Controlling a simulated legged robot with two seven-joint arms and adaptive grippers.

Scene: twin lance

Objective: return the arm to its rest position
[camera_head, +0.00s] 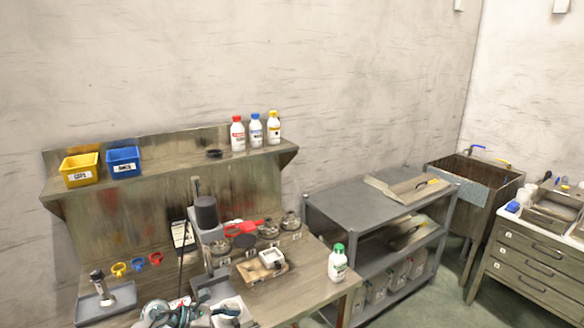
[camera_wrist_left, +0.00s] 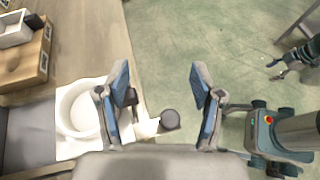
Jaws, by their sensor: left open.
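My left gripper (camera_wrist_left: 162,88) is open, with its two blue-padded fingers wide apart and nothing held between them. It hangs over the workbench's edge, with the green floor showing between and beyond the fingers. Teal and grey arm parts of mine show at the bottom of the head view, but I cannot make out the fingertips there. A small dark gripper, apparently my right one (camera_wrist_left: 284,64), shows at the right of the left wrist view, away from the bench. Its jaw state is too small to tell.
A white round vessel (camera_wrist_left: 84,108) and a white item with a dark round end (camera_wrist_left: 168,120) are close to the left gripper. The workbench (camera_head: 300,288) holds a green-capped bottle (camera_head: 337,263) and several tools. A grey shelf (camera_head: 350,207) stands to the right.

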